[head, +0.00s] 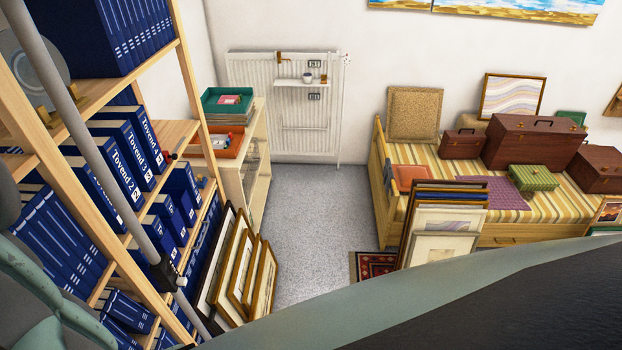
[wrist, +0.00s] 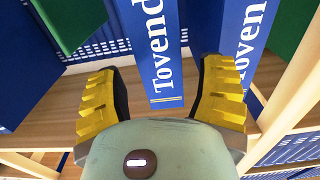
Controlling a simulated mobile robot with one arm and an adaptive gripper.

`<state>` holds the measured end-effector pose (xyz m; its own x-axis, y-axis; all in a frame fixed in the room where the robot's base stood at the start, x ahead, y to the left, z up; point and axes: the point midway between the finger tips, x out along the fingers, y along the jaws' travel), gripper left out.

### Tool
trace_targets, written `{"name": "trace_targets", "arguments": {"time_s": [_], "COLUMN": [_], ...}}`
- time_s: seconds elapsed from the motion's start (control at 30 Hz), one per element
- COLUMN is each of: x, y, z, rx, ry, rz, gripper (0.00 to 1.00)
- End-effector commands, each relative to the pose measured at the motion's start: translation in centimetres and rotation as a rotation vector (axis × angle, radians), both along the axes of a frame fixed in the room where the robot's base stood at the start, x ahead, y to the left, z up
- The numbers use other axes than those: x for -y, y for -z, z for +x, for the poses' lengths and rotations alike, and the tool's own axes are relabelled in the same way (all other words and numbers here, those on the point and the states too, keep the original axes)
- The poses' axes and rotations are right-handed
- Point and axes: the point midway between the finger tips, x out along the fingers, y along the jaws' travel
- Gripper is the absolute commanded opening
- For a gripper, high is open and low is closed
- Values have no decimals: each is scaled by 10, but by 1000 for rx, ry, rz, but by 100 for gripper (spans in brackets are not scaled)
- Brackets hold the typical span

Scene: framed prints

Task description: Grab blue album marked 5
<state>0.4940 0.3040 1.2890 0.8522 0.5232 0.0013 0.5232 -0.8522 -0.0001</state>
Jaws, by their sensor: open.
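My gripper (wrist: 160,75) shows in the wrist view with its two yellow ribbed fingers spread apart and nothing clasped. A blue album (wrist: 150,50) with white "Tovend" lettering on its spine stands between the fingers, in line with the gap. Its number is out of view. A second blue album (wrist: 240,45) with the same lettering is to the right, partly behind the right finger. In the head view, blue albums marked 2 (head: 118,178), 3 (head: 132,160) and 4 (head: 147,148) stand on the left shelf. I cannot make out a 5. The gripper is not visible there.
In the wrist view, green items flank the albums at left (wrist: 75,18) and right (wrist: 290,30), and a wooden shelf board (wrist: 50,132) runs below. In the head view, framed prints (head: 245,260) lean by the shelf; the grey floor (head: 315,215) beyond is clear.

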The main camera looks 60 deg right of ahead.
Motion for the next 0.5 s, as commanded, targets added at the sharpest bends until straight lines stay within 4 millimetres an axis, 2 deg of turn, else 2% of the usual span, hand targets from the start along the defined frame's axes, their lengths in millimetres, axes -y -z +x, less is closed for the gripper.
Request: {"name": "trace_targets", "arguments": {"time_s": [0.27,0.5], "x": [-9,-26], "y": [2,5], "z": [20,49], "rx": [1,1], "ry": [5,7], "rz": [1,2], "gripper": [69,69]}}
